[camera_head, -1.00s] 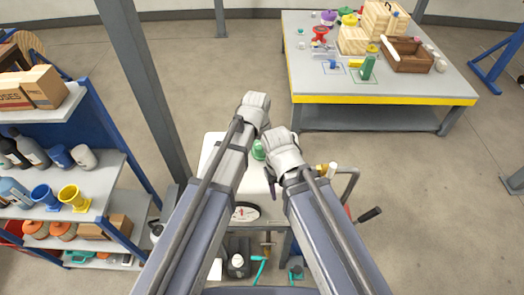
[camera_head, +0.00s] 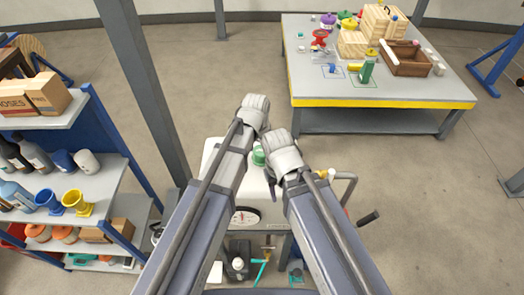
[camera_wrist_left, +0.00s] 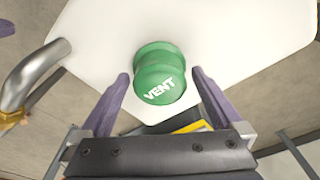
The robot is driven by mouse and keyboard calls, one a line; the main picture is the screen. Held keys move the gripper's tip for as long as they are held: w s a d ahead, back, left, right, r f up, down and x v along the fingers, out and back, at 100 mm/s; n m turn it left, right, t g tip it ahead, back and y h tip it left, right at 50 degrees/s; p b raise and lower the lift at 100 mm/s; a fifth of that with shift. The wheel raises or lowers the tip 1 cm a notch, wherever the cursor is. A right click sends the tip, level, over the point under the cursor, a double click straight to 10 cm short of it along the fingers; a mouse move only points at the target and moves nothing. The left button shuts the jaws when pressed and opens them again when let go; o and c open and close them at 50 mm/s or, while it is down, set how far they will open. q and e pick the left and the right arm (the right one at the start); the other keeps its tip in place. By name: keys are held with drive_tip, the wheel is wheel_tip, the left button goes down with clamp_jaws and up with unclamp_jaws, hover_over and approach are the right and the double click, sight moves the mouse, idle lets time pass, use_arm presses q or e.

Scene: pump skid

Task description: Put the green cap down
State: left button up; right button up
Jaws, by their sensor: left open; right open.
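The green cap (camera_wrist_left: 160,75), marked VENT, shows at the middle of the left wrist view over a white surface (camera_wrist_left: 235,30). I cannot tell whether it rests directly on it. In the head view the cap (camera_head: 258,157) shows between my two grippers. My left gripper (camera_wrist_left: 160,77) is open, one purple finger on each side of the cap, with visible gaps. In the head view my left gripper (camera_head: 255,112) is the higher one and its fingers are hidden. My right gripper (camera_head: 283,157) is open, just right of the cap; its fingers are mostly hidden.
A bent metal pipe (camera_wrist_left: 35,72) stands beside the white surface. A dial gauge (camera_head: 245,215) sits below the cap in the head view. A shelf (camera_head: 75,180) of bottles and cups is at left; a bench (camera_head: 400,92) with crates is at upper right.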

sight(260, 152)
use_arm(q)
drive_tip(key=r+p, duration=0.6)
drive_tip(key=s+r+p, duration=0.1)
drive_tip(key=r+p, duration=0.2)
drive_tip(key=r, duration=0.1)
drive_tip(key=shift+a, duration=0.35)
drive_tip(key=shift+d+f, duration=0.1)
drive_tip(key=shift+d, duration=0.05)
